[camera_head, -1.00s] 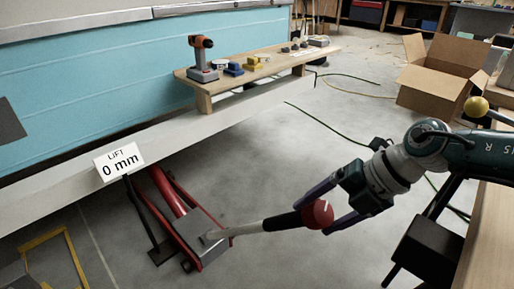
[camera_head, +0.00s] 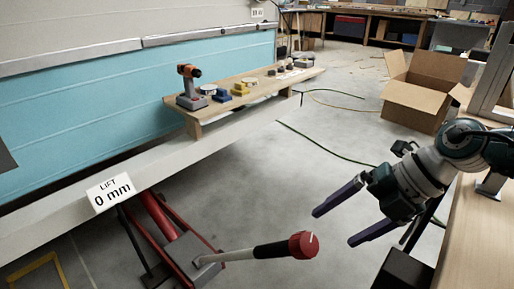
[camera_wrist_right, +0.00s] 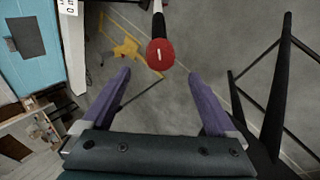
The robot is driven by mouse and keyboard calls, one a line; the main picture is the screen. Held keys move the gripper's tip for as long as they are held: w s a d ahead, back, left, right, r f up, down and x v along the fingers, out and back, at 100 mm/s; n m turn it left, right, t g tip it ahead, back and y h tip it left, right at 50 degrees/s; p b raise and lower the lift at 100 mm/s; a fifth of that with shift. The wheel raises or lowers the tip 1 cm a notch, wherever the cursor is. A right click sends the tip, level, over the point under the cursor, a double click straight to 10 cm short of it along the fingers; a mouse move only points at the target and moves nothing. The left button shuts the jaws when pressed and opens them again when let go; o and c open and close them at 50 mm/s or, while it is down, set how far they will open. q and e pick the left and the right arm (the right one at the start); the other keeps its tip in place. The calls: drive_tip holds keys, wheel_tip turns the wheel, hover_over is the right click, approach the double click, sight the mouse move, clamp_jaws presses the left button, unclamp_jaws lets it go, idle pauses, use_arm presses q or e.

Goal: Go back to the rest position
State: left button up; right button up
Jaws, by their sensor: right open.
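My right gripper (camera_head: 336,220) comes in from the right of the head view. Its two purple fingers are spread, with nothing between them. In the right wrist view my right gripper (camera_wrist_right: 163,95) also shows open and empty. The red floor jack (camera_head: 180,258) stands at the lower left of the head view. Its handle ends in a red knob (camera_head: 304,245), below and to the left of the fingers and apart from them. The red knob (camera_wrist_right: 160,54) shows beyond the fingertips in the right wrist view. My left gripper is not in view.
A white sign (camera_head: 111,192) reads "LIFT 0 mm". A wooden shelf (camera_head: 222,108) with a drill (camera_head: 190,88) and small items runs along the blue camper wall (camera_head: 90,100). An open cardboard box (camera_head: 420,98) stands at the back right. A workbench (camera_head: 474,235) is at the right edge.

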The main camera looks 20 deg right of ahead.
drive_tip(key=shift+s+d+r, duration=0.1)
drive_tip(key=shift+r, duration=0.05)
idle(0.3)
drive_tip(key=w+a+r+m+t+p, duration=0.3)
drive_tip(key=a+r+m+t+p, duration=0.2)
drive_tip(key=r, duration=0.6)
drive_tip(key=w+a+r+m+t+p, duration=0.4)
drive_tip(key=a+r+t+p, duration=0.15)
drive_tip(key=r, duration=0.55)
drive_tip(key=s+d+r+m+g+h+p, duration=0.3)
drive_tip(key=s+d+r+m+h+p, duration=0.35)
drive_tip(key=m, duration=0.55)
drive_tip(key=s+a+m+g+y+p, duration=0.1)
drive_tip(key=s+a+m+g+p, duration=0.2)
drive_tip(key=s, duration=0.6)
drive_tip(key=s+a+m+g+y+p, duration=0.1)
drive_tip(key=s+a+g+p, duration=0.3)
drive_tip(key=s, duration=0.4)
wheel_tip(320, 180, up, 38)
drive_tip(key=g+p, duration=0.1)
drive_tip(key=p, duration=3.4)
drive_tip(key=shift+s+d+p, duration=0.15)
drive_tip(key=shift+s+p, duration=0.1)
drive_tip(key=shift+p, duration=0.1)
